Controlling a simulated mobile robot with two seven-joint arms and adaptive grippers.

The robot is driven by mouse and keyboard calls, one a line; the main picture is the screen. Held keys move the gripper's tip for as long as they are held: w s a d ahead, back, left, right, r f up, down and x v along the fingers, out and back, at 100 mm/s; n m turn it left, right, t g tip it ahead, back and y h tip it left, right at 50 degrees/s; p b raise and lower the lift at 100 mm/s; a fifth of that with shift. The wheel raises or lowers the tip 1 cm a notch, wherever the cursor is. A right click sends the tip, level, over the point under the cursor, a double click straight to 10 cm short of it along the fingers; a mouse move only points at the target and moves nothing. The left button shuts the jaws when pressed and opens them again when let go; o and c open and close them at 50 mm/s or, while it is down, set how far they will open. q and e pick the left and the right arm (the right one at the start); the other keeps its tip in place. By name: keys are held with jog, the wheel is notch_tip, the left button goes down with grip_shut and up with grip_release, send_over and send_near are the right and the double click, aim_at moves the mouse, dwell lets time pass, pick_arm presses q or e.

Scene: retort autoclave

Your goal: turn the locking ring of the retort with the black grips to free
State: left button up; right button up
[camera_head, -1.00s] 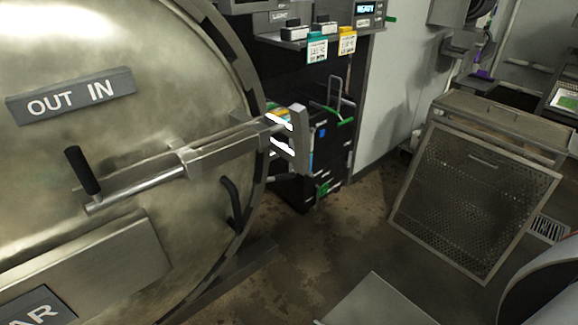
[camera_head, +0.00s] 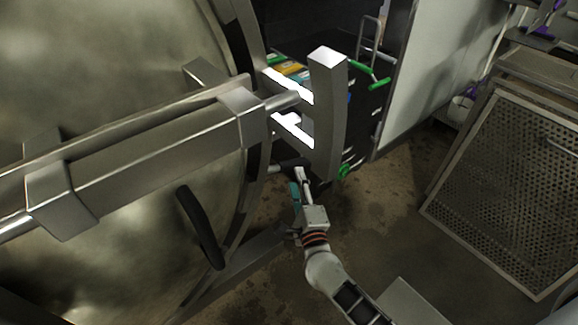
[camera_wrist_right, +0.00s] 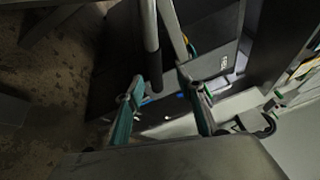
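The retort door (camera_head: 120,60) fills the left of the head view, with the locking ring (camera_head: 236,40) along its rim. One black grip (camera_head: 200,228) is a curved bar low on the door's right side. A second black grip (camera_head: 288,164) juts out at the ring's right side, partly hidden behind the steel bracket. My right gripper (camera_head: 299,184) is just below that grip. In the wrist view, the gripper (camera_wrist_right: 160,92) is open, its teal fingers apart, with the dark grip's rounded end (camera_wrist_right: 152,60) between the fingertips; contact cannot be told. My left gripper is not in view.
A steel bolt and upright bracket (camera_head: 328,115) extend from the door above my right gripper. A dark cart with green handles (camera_head: 372,85) stands behind it. A perforated metal panel (camera_head: 510,180) leans at right.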

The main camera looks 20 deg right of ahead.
aim_at(294, 163)
jog(key=w, duration=0.2)
jog(key=w+d+f+m+b, duration=0.1)
jog(key=w, duration=0.2)
jog(key=w+d+m+h, duration=0.1)
jog(key=w, duration=0.2)
jog(key=shift+f+b, duration=0.35)
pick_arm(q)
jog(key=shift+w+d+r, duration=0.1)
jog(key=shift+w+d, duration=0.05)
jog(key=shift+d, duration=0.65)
pick_arm(e)
jog(key=shift+w+d+r, duration=0.15)
jog(key=shift+w, duration=0.5)
